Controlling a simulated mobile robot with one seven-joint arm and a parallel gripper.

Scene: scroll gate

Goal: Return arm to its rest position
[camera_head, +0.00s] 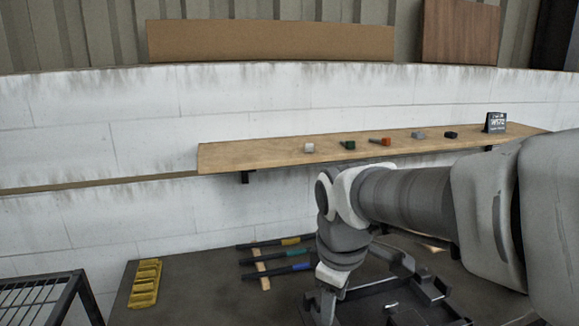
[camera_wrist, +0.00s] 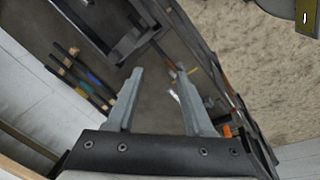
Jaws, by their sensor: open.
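My gripper (camera_wrist: 158,92) shows in the wrist view with its two grey fingers spread apart and nothing between them. It hangs over the dark table and the floor edge, seen from above. In the head view my arm reaches in from the right and bends down over the dark table (camera_head: 205,290). The fingers are not clearly visible in the head view; the wrist points down near the dark frame parts on the table.
A wooden shelf (camera_head: 255,155) on the white wall holds several small items and a black sign (camera_head: 495,122). On the table lie a yellow holder (camera_head: 146,283) and several dark bars with coloured bands (camera_head: 275,262). A dark metal rack (camera_head: 45,297) stands at the lower left.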

